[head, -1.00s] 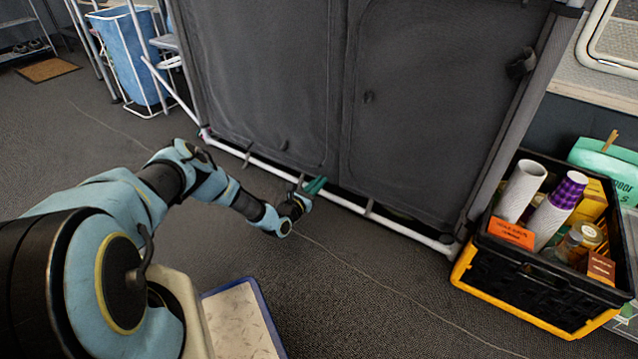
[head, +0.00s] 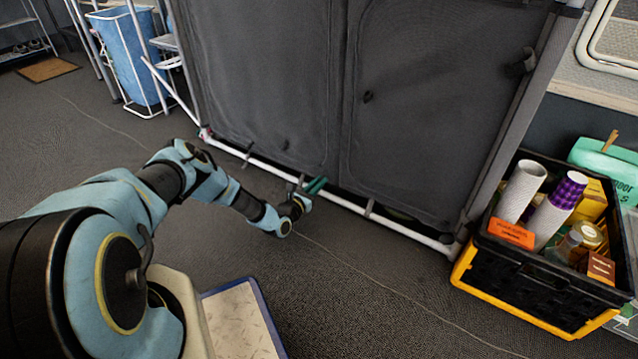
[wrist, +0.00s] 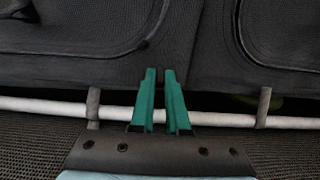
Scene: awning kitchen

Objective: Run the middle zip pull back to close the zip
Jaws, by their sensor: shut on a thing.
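A dark grey fabric cupboard (head: 270,70) stands ahead with two zipped door panels, the right one (head: 430,110) bounded by a curved seam. Between the panels a narrow upright strip (head: 340,110) runs down to the lower edge. My gripper (head: 316,185) has green fingers and is low at the cupboard's front, at the foot of this strip. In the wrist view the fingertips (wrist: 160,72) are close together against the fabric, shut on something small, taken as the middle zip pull. The pull itself is hidden between the fingers.
A white tube (head: 390,222) runs along the cupboard's base, just behind my fingers, with fabric straps round it. A black and yellow crate (head: 530,285) of cups and boxes stands at right. A blue bin (head: 128,60) is at back left. The carpet in front is mostly clear.

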